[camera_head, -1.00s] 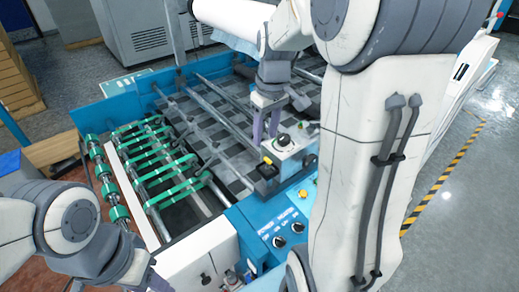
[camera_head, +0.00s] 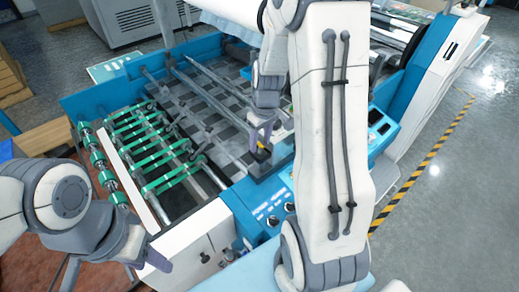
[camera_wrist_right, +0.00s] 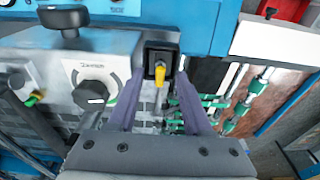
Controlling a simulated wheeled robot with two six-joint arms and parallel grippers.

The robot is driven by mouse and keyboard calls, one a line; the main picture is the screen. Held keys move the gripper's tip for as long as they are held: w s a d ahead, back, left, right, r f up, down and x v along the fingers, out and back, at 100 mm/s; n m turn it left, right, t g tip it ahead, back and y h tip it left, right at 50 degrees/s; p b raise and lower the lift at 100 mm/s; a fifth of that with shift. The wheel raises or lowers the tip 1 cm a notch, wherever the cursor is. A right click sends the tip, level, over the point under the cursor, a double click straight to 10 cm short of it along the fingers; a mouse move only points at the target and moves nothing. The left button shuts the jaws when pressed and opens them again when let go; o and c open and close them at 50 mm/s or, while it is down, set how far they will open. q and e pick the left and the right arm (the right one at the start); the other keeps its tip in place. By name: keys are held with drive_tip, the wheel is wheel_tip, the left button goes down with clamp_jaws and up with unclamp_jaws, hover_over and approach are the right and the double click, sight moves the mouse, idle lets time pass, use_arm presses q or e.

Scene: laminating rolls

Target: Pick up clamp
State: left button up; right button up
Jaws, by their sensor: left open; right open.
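My right gripper (camera_head: 262,140) is open over the near right edge of the machine's roller bed. My left gripper (camera_head: 115,272) is open and empty at the lower left, apart from the machine.
The blue machine frame (camera_head: 85,103) surrounds rods and green-banded rollers (camera_head: 150,155). A dial (camera_wrist_right: 95,92) on a metal block is left of the fingers in the right wrist view. My right arm hides part of the machine. Floor is clear at right.

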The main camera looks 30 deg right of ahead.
clamp_jaws()
idle(1.4)
